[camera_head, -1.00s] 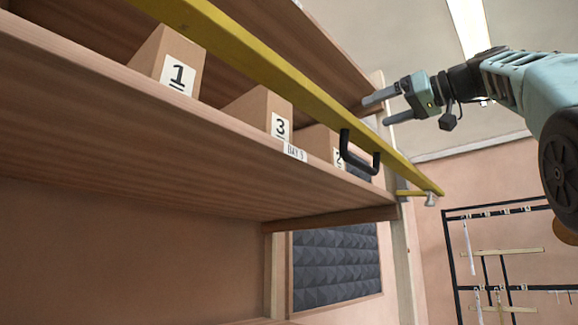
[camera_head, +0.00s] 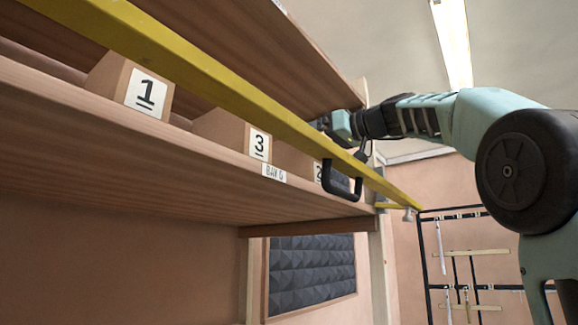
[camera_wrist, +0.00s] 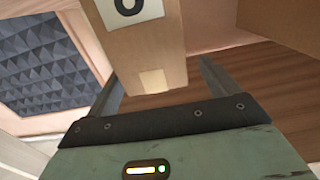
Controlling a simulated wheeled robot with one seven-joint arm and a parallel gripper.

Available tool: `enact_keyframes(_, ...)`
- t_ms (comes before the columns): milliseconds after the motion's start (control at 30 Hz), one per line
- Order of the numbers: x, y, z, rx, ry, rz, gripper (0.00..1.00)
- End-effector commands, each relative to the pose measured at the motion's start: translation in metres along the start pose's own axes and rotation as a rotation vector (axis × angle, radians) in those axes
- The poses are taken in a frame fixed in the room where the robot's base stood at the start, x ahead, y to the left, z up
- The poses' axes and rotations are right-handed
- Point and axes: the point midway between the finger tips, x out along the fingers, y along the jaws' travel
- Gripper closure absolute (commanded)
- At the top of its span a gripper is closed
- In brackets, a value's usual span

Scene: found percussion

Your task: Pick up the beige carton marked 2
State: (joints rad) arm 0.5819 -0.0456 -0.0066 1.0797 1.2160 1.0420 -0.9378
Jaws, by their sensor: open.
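The beige carton marked 2 (camera_head: 293,160) stands on the shelf at the right end of a row. The yellow bar and its black handle cover much of it, and its label is partly hidden. My gripper (camera_head: 338,125) is at the shelf's right end, above carton 2; its fingers are hidden in the head view. In the wrist view my gripper (camera_wrist: 158,76) is open, with a beige carton (camera_wrist: 152,50) showing between and beyond its fingers. That carton's label is cut off by the frame, so I cannot read its number. I see no grip on it.
Carton 1 (camera_head: 110,76) and carton 3 (camera_head: 222,129) stand left on the same shelf (camera_head: 205,145). A yellow bar (camera_head: 215,78) with a black handle (camera_head: 342,183) crosses the shelf front. An upper shelf board (camera_head: 240,40) lies above. A black rack (camera_head: 424,250) stands right.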

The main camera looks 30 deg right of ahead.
Motion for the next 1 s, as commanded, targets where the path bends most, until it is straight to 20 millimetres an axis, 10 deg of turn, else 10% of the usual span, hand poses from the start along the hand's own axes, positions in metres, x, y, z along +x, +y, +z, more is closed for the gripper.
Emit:
enact_keyframes(633, 0.046, 0.004, -0.004, 0.0, 0.001, 0.001, 0.13)
enact_keyframes(933, 0.046, 0.004, -0.004, 0.0, 0.001, 0.001, 0.91)
enact_keyframes(1000, 0.045, 0.004, -0.005, 0.0, 0.003, 0.001, 0.92)
